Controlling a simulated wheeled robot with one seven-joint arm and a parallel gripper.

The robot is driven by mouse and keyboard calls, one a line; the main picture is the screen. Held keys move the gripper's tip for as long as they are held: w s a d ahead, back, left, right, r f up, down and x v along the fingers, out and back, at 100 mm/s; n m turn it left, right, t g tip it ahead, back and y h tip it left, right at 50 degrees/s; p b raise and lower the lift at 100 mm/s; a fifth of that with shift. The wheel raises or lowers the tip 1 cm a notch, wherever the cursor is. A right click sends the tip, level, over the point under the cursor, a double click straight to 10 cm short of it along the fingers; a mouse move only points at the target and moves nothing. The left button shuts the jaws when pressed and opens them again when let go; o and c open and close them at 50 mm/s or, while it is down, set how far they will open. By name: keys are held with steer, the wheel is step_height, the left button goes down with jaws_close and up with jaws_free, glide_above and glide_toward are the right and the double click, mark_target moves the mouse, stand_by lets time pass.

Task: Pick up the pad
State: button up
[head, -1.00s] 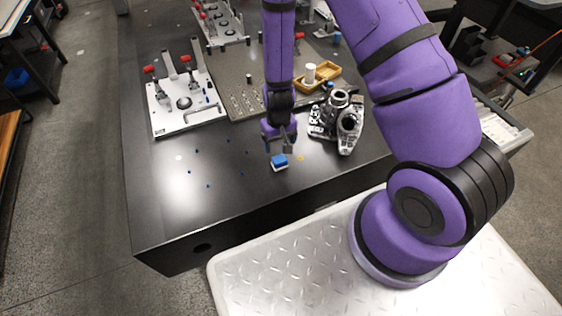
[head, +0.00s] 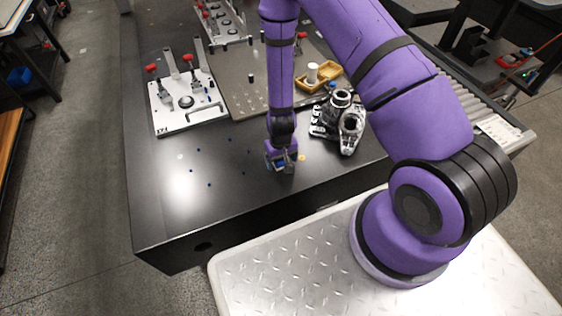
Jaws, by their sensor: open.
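The pad (head: 281,168) is a small blue and white block on the dark table top (head: 230,205), near its front edge. It is now mostly hidden by my gripper (head: 281,168), and only bits of blue show between the fingers. My gripper points down at the pad with its jaws open, one finger to each side as far as I can see. I cannot tell whether the fingers touch the pad.
A metal casting (head: 343,122) stands close to the right of my gripper. A white fixture plate (head: 188,104) with red-handled clamps lies at the back left. A wooden tray (head: 320,77) lies farther back. Small blue bits are scattered left of my gripper; the front left is otherwise clear.

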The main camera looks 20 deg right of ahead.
steer(key=c, duration=1.1)
steer(key=shift+r, duration=0.1)
